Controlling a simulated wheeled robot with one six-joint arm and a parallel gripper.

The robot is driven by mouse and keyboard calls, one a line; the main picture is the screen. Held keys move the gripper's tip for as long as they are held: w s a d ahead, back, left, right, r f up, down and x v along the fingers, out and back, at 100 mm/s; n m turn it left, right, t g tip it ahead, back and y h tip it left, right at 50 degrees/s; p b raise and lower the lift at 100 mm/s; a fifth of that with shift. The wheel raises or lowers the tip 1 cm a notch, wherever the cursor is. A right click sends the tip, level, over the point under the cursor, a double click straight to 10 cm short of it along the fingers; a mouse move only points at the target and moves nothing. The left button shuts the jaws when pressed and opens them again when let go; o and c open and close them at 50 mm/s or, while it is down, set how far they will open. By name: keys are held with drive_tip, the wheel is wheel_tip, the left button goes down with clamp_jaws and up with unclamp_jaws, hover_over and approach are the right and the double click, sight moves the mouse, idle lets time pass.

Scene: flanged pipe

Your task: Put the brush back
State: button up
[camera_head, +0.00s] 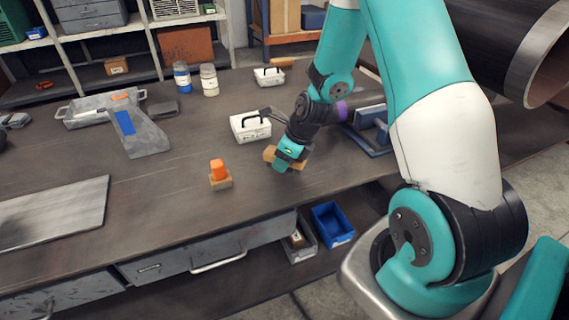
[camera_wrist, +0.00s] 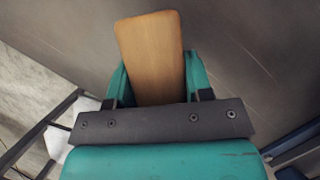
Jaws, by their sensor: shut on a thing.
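My gripper (camera_head: 288,158) is shut on a plain wooden piece, which I take to be the brush (camera_head: 269,154). In the wrist view the brush (camera_wrist: 150,55) is a light-brown block with rounded corners, between the teal fingers of my gripper (camera_wrist: 157,85) and reaching out past them. No bristles show in either view. In the head view it is low over or on the grey table; I cannot tell whether it touches. A white bin (camera_head: 239,130) with dark-handled things in it stands just behind and left of my gripper.
Further left are a grey stand with a blue patch (camera_head: 130,130) and a metal plate (camera_head: 55,212). Two jars (camera_head: 209,80) and a second white bin (camera_head: 268,76) stand behind. A blue metal fixture (camera_head: 372,135) is right of my gripper.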

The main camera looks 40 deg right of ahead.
drive_tip(key=shift+f, duration=1)
drive_tip(key=shift+f, duration=0.15)
drive_tip(key=o, duration=0.9)
